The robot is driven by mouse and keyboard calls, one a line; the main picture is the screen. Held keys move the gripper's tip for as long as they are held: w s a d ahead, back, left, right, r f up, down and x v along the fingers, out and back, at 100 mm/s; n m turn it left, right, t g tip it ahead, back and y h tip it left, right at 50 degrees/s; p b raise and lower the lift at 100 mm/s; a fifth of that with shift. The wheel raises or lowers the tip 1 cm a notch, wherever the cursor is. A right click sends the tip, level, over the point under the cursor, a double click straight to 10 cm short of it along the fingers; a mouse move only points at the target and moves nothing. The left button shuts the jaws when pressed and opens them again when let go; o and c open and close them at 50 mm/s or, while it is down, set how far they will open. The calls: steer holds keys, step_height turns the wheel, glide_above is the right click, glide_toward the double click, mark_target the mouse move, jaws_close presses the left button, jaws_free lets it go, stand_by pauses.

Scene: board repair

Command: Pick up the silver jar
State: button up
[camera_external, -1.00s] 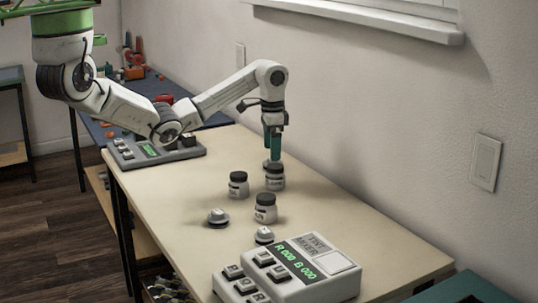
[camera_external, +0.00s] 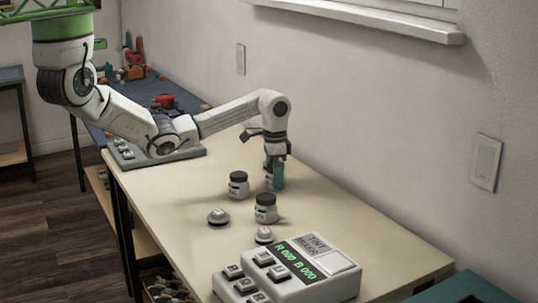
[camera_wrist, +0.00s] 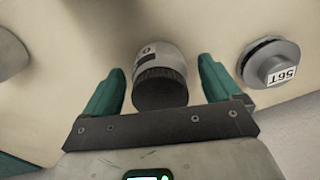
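A pale silver-grey jar with a dark ribbed lid (camera_wrist: 160,78) stands between the two teal fingers of my gripper (camera_wrist: 161,70) in the wrist view. The fingers are open, with a visible gap on each side of the jar. In the external view my gripper (camera_external: 274,176) is lowered at the far jar, and its fingers mostly hide that jar. Two similar jars with dark lids stand nearby, one to the left (camera_external: 238,185) and one nearer the camera (camera_external: 265,208). I cannot read the labels.
A round grey knob-like piece marked 56T (camera_wrist: 272,64) lies right of the jar in the wrist view. Two such pieces (camera_external: 218,217) (camera_external: 264,236) sit on the table (camera_external: 190,190). A tint mixer box (camera_external: 300,275) stands at the front. The wall is to the right.

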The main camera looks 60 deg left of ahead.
steer(key=c, duration=1.2)
steer(key=shift+r, duration=0.1)
